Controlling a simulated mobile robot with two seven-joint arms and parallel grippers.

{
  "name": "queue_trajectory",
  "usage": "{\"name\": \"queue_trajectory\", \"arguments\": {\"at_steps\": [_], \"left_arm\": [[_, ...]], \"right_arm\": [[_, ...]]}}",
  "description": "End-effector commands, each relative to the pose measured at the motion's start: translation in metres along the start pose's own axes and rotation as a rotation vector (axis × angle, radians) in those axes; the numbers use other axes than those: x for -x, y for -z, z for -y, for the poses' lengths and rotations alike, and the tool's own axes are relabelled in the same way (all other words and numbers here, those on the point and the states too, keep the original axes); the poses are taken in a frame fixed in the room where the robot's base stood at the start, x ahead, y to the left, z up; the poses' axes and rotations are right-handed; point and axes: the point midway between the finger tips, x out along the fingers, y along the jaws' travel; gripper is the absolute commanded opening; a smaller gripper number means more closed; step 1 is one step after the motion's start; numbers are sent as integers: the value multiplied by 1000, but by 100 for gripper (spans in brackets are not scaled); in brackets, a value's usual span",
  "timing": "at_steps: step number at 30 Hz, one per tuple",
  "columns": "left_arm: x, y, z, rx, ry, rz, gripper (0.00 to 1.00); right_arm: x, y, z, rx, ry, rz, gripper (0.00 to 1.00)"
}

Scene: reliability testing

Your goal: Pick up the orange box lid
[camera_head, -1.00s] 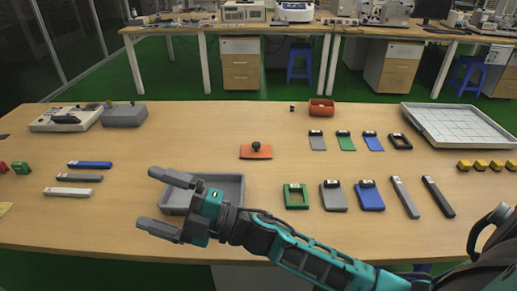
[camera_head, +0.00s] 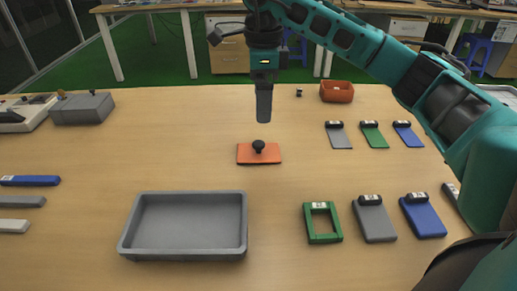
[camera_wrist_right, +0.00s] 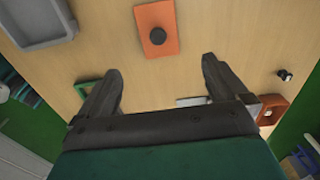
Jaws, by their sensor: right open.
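The orange box lid (camera_head: 244,154) lies flat on the table, a thin orange rectangle with a black round knob (camera_head: 258,147) on top. In the right wrist view the lid (camera_wrist_right: 145,18) is at the top centre, beyond the fingertips. My right gripper (camera_wrist_right: 160,75) is open and empty, its two fingers spread apart. In the head view my right gripper (camera_head: 264,108) hangs above the table, above and behind the lid in the picture, not touching it. My left gripper is not in view.
An open orange box (camera_head: 337,93) stands at the back right of the lid. A grey tray (camera_head: 185,250) lies at front left. Grey, green and blue clip pieces and a green frame (camera_head: 309,225) lie to the right. Table around the lid is clear.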

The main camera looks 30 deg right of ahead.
Motion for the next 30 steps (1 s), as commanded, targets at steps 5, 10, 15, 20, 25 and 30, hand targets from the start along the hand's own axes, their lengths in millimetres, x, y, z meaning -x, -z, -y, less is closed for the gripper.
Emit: {"name": "queue_trajectory", "arguments": {"at_steps": [5,10,15,20,25,30], "left_arm": [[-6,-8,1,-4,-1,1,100],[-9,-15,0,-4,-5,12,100],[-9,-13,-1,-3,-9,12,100],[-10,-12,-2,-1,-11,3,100],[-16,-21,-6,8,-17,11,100],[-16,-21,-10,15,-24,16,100]], "right_arm": [[-32,3,0,-3,0,-12,100],[-61,3,0,-2,0,-10,100],[-73,2,0,-2,2,-7,100],[-85,3,0,-2,2,-7,100],[-112,5,-2,-2,0,-8,100],[-126,4,-2,-2,2,-6,100]]}}
